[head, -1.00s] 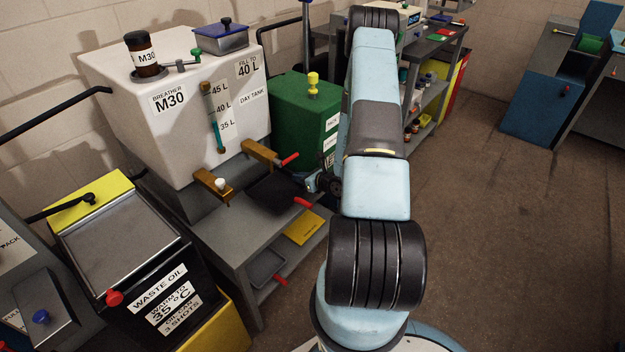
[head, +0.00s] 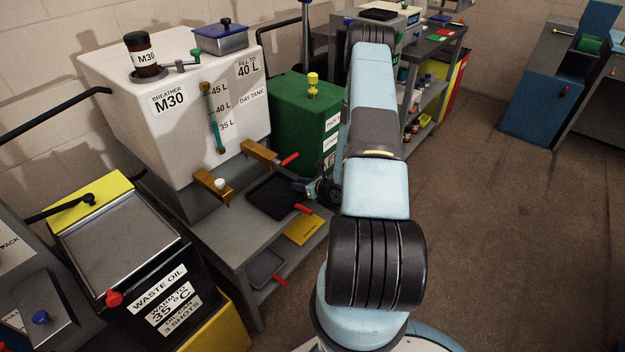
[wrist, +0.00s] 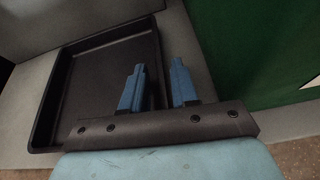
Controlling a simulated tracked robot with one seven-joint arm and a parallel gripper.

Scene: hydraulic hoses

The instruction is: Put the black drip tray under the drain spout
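The black drip tray (head: 262,209) lies on the grey bench top below the white day tank (head: 185,110). Two brass fittings stick out over the bench from the tank: one with a red lever (head: 262,154), one with a white knob (head: 213,188). The tray lies at the front of the lever fitting, partly below it. My gripper (head: 318,188) is low at the tray's right side. In the wrist view, its blue fingers (wrist: 159,80) are apart, one over the inside of the tray (wrist: 95,90), the other outside its right wall. Whether they touch the wall I cannot tell.
A green cabinet (head: 304,118) stands close behind my gripper. A red handle (head: 304,209) shows at the bench's front edge. A yellow item (head: 303,230) and a grey tray (head: 266,266) are on the shelf below. A waste oil bin (head: 150,290) stands at the left.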

